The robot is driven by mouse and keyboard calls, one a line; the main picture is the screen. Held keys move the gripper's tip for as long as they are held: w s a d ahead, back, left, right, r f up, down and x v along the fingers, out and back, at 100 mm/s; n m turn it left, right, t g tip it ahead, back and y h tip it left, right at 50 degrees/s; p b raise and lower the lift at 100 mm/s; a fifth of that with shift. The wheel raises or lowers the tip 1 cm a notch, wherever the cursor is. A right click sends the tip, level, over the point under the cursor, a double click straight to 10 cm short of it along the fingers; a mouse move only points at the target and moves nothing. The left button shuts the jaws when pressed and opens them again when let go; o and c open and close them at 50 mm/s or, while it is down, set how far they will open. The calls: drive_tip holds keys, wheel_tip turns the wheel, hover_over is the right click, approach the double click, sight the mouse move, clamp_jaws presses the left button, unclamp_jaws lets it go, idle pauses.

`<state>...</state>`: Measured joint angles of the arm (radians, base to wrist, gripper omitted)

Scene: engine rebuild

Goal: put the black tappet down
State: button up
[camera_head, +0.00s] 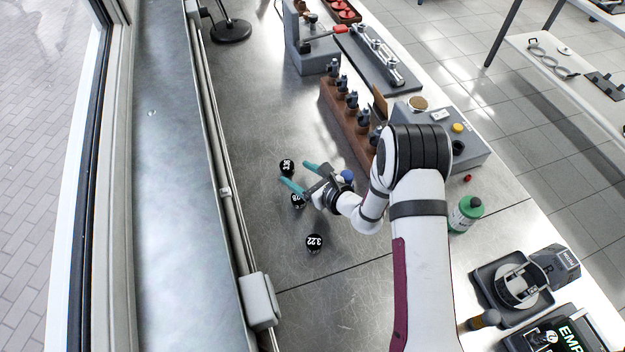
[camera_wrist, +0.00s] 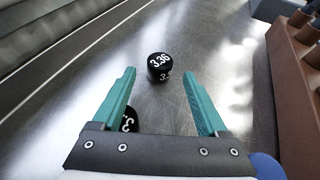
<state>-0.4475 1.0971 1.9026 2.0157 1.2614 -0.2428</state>
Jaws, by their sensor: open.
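Three black tappets with white numbers stand on the metal bench. The one marked 3.36 (camera_wrist: 160,66) is upright, just ahead of the gap between my fingertips; it also shows in the head view (camera_head: 287,167). A second tappet (camera_head: 298,201) is beside my lower finger and partly hidden by the left finger in the wrist view (camera_wrist: 130,121). A third, marked 3.22 (camera_head: 314,243), stands apart, closer to the bottom of the head view. My gripper (camera_head: 293,172) has its teal fingers spread, with nothing held between them in the wrist view (camera_wrist: 158,73).
A brown rack (camera_head: 347,124) with several dark parts stands right of the tappets. A grey box (camera_head: 477,152) with buttons and a green bottle (camera_head: 465,213) are farther right. A rail (camera_head: 228,190) runs along the bench's left edge. Bench is clear around the 3.22 tappet.

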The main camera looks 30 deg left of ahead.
drive_tip(key=v, duration=0.8)
drive_tip(key=shift+d, duration=0.1)
drive_tip(key=s+d+r+n+g, duration=0.1)
drive_tip(key=s+r+n+g, duration=0.2)
drive_tip(key=s+r+n, duration=0.35)
drive_tip(key=s+d+r+n+g, duration=0.2)
drive_tip(key=s+r+n+g, duration=0.2)
drive_tip(key=r, duration=0.6)
drive_tip(key=s+d+n+h, duration=0.3)
drive_tip(key=s+d+h, duration=0.2)
drive_tip(key=d, duration=0.5)
drive_tip(key=s+d+r+n+t+h, duration=0.1)
drive_tip(key=s+d+n+h, duration=0.2)
drive_tip(key=s+d+h, duration=0.2)
drive_tip(key=s+d, duration=0.3)
drive_tip(key=d, duration=0.3)
drive_tip(key=shift+s+t+h, duration=0.15)
drive_tip(key=shift+t+h, duration=0.15)
